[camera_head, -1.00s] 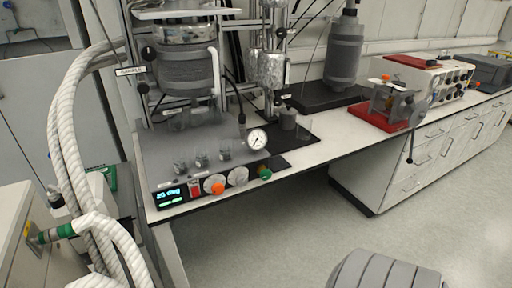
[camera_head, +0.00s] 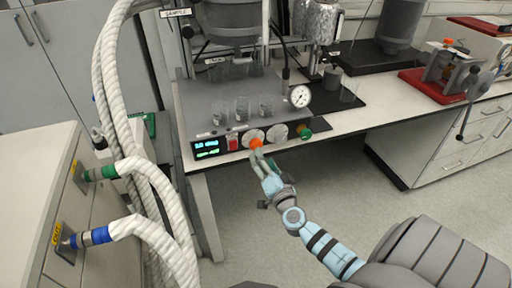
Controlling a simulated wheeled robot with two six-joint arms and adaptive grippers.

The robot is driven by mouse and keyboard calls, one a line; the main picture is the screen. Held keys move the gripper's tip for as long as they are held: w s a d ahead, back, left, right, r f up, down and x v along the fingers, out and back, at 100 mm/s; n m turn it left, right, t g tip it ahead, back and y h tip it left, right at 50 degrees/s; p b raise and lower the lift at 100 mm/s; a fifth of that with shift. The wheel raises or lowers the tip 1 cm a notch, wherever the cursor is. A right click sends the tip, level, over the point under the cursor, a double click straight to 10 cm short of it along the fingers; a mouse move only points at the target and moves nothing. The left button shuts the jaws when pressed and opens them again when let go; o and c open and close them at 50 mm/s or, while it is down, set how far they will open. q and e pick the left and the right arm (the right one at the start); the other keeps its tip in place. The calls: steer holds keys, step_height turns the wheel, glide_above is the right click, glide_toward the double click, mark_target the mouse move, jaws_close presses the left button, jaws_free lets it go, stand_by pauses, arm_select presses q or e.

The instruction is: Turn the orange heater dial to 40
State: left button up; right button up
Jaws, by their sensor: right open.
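The orange heater dial (camera_head: 256,143) is on the front panel of the reactor's control box, on a pale round plate. The lit display (camera_head: 206,149) is left of it, its figures too small to read surely. A red switch (camera_head: 233,143) sits between display and dial. My right gripper (camera_head: 262,157) reaches up from below, its open fingers at the dial's lower edge. Whether they touch the dial, I cannot tell. My left gripper is not in view.
A pale knob (camera_head: 278,132) and a green knob (camera_head: 304,132) are right of the dial. Glass beakers (camera_head: 242,109) and a pressure gauge (camera_head: 299,97) stand above the panel. White ribbed hoses (camera_head: 108,90) run down the left. The floor in front is clear.

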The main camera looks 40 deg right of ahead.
mark_target(256, 145)
steer(key=b+x, duration=0.2)
steer(key=x, duration=0.6)
steer(key=shift+f, duration=0.1)
steer(key=c, duration=1.1)
